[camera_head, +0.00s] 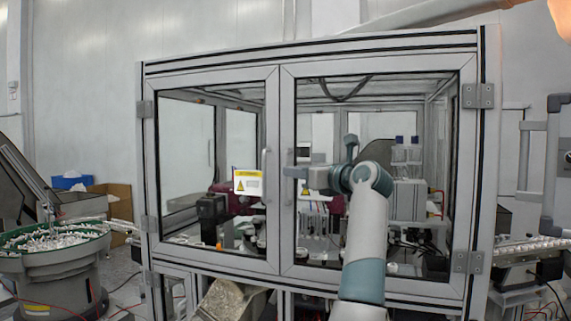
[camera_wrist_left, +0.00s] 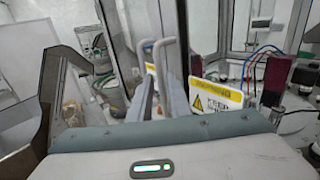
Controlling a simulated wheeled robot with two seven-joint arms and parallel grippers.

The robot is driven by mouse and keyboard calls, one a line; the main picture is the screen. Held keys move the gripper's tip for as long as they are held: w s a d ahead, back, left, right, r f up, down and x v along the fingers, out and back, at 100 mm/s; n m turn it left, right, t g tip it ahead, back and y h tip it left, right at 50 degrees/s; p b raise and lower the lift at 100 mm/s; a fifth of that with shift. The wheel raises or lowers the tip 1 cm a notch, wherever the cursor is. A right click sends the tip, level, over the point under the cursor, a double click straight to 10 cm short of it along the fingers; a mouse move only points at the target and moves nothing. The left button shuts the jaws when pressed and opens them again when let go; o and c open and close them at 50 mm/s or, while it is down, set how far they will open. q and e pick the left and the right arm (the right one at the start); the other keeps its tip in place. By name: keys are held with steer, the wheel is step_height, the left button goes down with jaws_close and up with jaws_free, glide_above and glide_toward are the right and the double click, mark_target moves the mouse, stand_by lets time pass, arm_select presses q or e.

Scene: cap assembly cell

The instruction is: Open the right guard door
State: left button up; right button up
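The right guard door (camera_head: 372,272) is a framed clear panel on the front of the cell, closed and in line with the left guard door (camera_head: 208,257). Its upright handle (camera_head: 290,192) is at its left edge, beside the left door's handle (camera_head: 264,165). My left gripper (camera_head: 292,172) reaches in from the right, pointing left at the right door's handle. In the wrist view, the fingers of my left gripper (camera_wrist_left: 160,92) stand apart on either side of a handle (camera_wrist_left: 161,56); I cannot tell whether they touch it. My right gripper is not in view.
A yellow and white warning sign (camera_head: 247,182) shows at the left door. A feeder bowl with a green rim (camera_head: 55,245) stands left of the cell. Hinges (camera_head: 478,96) are on the right door's right side. Machine parts stand behind the panels.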

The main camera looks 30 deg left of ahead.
arm_select(q)
steer(key=p, duration=0.2)
glide_above(285, 199)
steer(key=shift+w+a, duration=0.15)
steer(key=shift+w, duration=0.15)
jaws_close()
